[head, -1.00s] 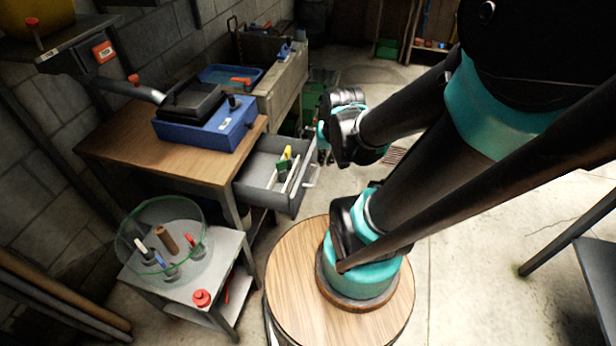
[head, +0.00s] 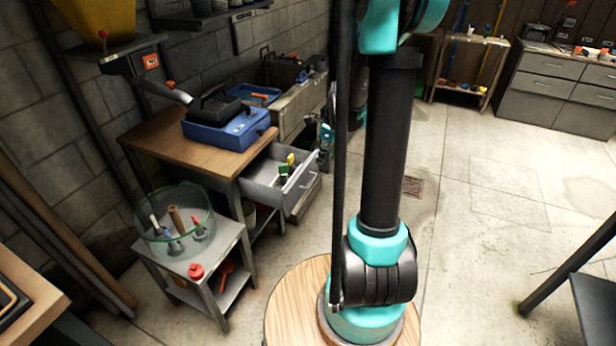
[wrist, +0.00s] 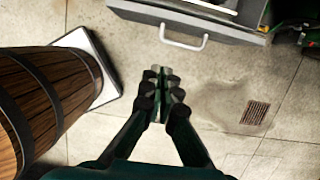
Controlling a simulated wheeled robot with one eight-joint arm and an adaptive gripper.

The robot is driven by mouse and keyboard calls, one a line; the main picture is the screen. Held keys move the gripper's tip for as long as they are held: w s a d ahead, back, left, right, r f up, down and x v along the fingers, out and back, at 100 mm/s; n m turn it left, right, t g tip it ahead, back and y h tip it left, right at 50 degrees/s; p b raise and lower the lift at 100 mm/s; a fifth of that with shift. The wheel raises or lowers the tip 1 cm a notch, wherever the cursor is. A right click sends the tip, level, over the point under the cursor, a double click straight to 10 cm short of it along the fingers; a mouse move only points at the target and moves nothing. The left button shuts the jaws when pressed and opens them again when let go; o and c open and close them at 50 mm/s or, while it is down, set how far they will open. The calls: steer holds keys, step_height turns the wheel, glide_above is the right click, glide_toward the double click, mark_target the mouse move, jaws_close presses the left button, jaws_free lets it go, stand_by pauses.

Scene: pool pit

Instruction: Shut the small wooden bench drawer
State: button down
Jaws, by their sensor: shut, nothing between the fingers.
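The small bench drawer (head: 298,190) is pulled well out of the wooden-topped bench (head: 165,147) in the head view. It is grey, with a bar handle on its front and small items inside, among them green and yellow ones. In the wrist view the drawer front (wrist: 215,22) and its pale handle (wrist: 183,38) are at the top edge. My gripper (wrist: 163,80) is shut and empty, lower in the picture than the handle and apart from it. In the head view my arm hides much of the gripper's area.
A blue machine (head: 228,128) stands on the bench. A low side table (head: 215,245) with a glass bowl (head: 160,237) and a red knob-like item (head: 196,271) stands before it. A floor drain (head: 413,186) lies to the right, with open floor around it.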

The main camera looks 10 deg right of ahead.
mark_target(304, 174)
steer(key=w+a+f, duration=0.1)
steer(key=f, duration=0.2)
steer(key=w+a+f, duration=0.1)
steer(key=a+f, duration=0.1)
steer(key=f, duration=0.1)
steer(key=w+a+f, duration=0.1)
steer(key=f, duration=0.2)
steer(key=shift+a+f, duration=0.15)
steer(key=shift+f, duration=0.15)
steer(key=shift+w+a, duration=0.4)
steer(key=shift+a, duration=0.1)
steer(key=w+a, duration=1)
steer(key=a, duration=0.4)
steer(key=shift+w, duration=0.1)
steer(key=shift+d, duration=0.1)
